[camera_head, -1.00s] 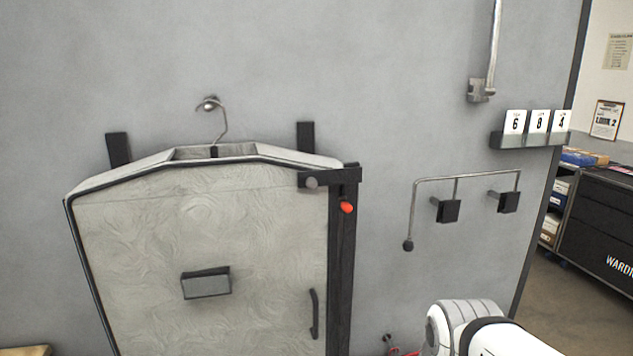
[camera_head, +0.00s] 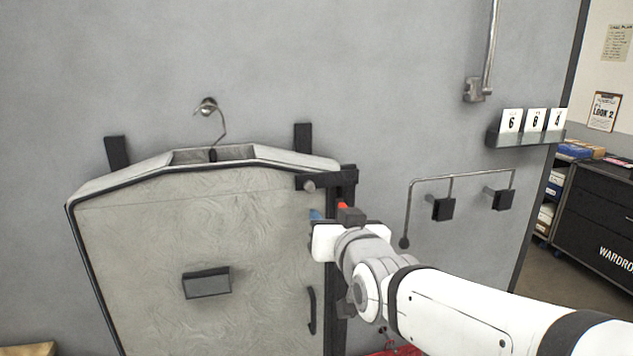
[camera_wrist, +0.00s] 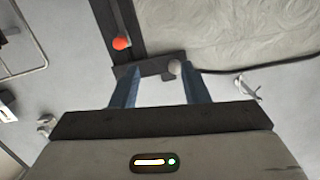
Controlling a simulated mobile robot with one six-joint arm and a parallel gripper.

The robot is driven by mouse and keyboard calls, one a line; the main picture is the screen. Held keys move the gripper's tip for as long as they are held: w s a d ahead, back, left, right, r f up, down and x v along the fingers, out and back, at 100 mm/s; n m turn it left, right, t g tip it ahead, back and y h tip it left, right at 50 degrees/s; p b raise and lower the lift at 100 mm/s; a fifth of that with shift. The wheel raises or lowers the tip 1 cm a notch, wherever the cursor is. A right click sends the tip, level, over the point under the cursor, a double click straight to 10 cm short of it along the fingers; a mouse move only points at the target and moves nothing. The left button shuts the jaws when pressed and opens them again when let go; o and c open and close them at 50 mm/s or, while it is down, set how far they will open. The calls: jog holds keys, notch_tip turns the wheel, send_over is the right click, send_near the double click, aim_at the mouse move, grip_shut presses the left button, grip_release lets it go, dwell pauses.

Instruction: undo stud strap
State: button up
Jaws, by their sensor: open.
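The dark stud strap (camera_head: 333,179) crosses the upper right corner of the pale grey garment case (camera_head: 150,245). Its round metal stud (camera_head: 309,187) shows at the strap's left end. In the wrist view the strap (camera_wrist: 130,71) lies across the gap between my fingertips, with the stud (camera_wrist: 174,67) just inside the right finger. My gripper (camera_wrist: 158,72) is open and empty. I cannot tell whether the fingers touch the strap. In the head view my wrist stands in front of the case's right edge, just below the strap, and only a bit of blue finger (camera_head: 315,214) shows.
An orange-red knob (camera_wrist: 121,43) sits on the dark upright post (camera_wrist: 103,15) close to the strap. A thin hanger hook (camera_head: 218,125) rises above the case. A bent metal rail (camera_head: 430,180) with black blocks is on the wall to the right.

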aim_at(311, 188)
jog(key=shift+t+y, duration=0.5)
jog(key=shift+w+a+r+p, duration=0.4)
jog(key=shift+w+a, duration=0.2)
jog(key=shift+w, duration=0.65)
jog(key=shift+w+a+r+p, duration=0.4)
jog(key=shift+w+a, duration=0.25)
jog(key=shift+w, duration=0.6)
jog(key=shift+w+a+r+p, duration=0.4)
jog(key=shift+w+a, duration=0.2)
jog(key=shift+w, duration=0.65)
jog(key=shift+c, duration=0.4)
grip_shut()
